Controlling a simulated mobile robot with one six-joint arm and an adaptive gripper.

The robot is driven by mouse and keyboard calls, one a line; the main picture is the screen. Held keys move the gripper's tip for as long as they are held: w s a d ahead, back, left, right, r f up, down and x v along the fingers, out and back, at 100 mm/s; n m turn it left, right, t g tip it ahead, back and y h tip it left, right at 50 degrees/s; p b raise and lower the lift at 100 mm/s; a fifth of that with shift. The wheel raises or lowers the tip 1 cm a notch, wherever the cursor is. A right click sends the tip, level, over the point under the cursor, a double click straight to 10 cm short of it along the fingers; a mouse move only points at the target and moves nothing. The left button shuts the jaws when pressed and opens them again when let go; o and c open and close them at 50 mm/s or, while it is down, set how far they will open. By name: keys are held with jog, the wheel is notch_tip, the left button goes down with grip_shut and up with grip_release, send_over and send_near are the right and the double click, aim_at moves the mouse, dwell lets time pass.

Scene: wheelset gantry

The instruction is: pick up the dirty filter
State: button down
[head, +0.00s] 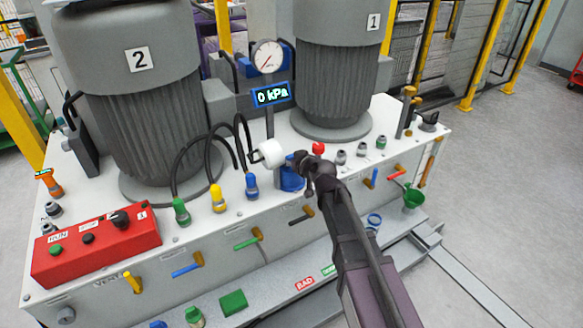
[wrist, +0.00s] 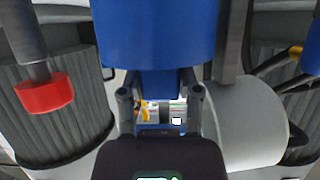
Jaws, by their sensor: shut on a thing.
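A blue cylindrical filter (head: 292,181) stands at the front middle of the pale machine top, just below my gripper (head: 303,168). No label or dirt on it can be made out. In the wrist view the blue filter (wrist: 158,40) fills the upper middle, and its narrower part lies between my two fingers (wrist: 160,98). My gripper is shut on this blue filter. My wrist and fingers hide part of it in the head view. I cannot tell whether it is clear of its seat.
A white cylinder (head: 268,153) sits close left of my gripper. A red knob (head: 318,148) is close right. The gauge (head: 267,56) and 0 kPa display (head: 271,94) stand behind, between two large motors. Hoses with coloured couplings rise to the left; a red control box (head: 97,245) lies farther left.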

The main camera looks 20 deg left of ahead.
jog(key=shift+r, duration=0.1)
notch_tip(320, 180, up, 18)
jog(key=p, duration=1.8)
